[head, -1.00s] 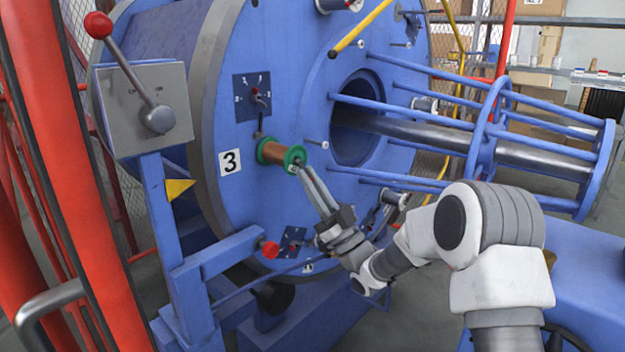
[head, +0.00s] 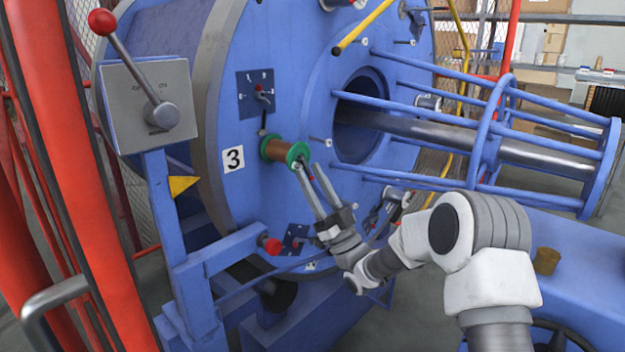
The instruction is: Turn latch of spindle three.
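The spool of spindle three (head: 277,150), copper-coloured with green flanges, sits on the blue drum face (head: 300,105) to the right of the white "3" label (head: 233,159). A small dark latch lever (head: 263,127) stands just above the spool's inner flange. My gripper (head: 306,166) is at the spool's outer end, its two long fingers parted and pointing up at it. The left fingertip overlaps the green outer flange; I cannot tell whether it touches. Nothing shows held between the fingers. The spindle tip is partly hidden by the fingers.
A dark plate with a small red-tipped switch (head: 262,91) is above the spool. A grey lever box (head: 147,105) with a red knob stands at left. Blue cage bars (head: 430,125) extend right.

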